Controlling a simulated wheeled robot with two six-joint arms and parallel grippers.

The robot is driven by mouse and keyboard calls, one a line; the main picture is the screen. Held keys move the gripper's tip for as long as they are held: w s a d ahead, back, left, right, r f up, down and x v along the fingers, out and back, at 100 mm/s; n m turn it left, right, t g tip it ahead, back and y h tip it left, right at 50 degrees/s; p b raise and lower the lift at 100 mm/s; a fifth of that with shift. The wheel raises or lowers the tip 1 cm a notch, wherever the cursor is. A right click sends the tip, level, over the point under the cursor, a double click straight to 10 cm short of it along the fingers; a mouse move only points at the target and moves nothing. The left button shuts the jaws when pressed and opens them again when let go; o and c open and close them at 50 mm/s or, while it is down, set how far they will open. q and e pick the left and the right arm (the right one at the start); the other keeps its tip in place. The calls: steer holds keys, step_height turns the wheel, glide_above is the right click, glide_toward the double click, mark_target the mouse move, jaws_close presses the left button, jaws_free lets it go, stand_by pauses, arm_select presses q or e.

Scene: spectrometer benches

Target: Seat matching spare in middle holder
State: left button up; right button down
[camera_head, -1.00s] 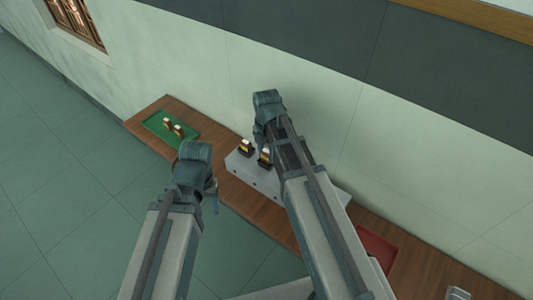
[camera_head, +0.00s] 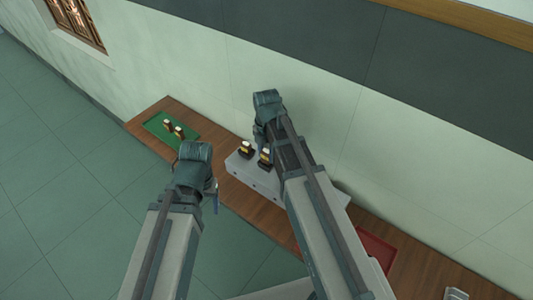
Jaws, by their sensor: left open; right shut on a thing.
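A pale grey bench unit (camera_head: 236,165) stands on the wooden bench. Two small amber pieces with white tops show in dark holders on it, a left one (camera_head: 246,147) and one further right (camera_head: 265,154). My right arm hides the unit's right part. My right gripper (camera_head: 260,139) is over the unit, close to the further-right piece, and shut on a small piece; its fingertips are partly hidden, so the contact is hard to see. Two similar pieces, one (camera_head: 168,125) and another (camera_head: 179,132), stand on a green tray (camera_head: 157,127). My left gripper (camera_head: 213,196) is open, in front of the bench.
A red tray (camera_head: 377,252) lies on the wooden bench (camera_head: 350,213), right of my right arm. A small grey object (camera_head: 455,294) is at the bottom right edge. The wall runs close behind the bench. Floor to the left is clear.

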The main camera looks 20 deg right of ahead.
mark_target(267, 151)
steer(key=shift+f+b, duration=0.55)
stand_by(0.7)
steer(key=shift+r+p, duration=0.6)
steer(key=shift+f+b, duration=0.85)
stand_by(0.6)
steer(key=c, duration=0.7)
jaws_free()
steer(key=shift+c, duration=0.2)
steer(key=shift+r, duration=0.15)
step_height(267, 151, up, 11)
steer(key=p, duration=1.1)
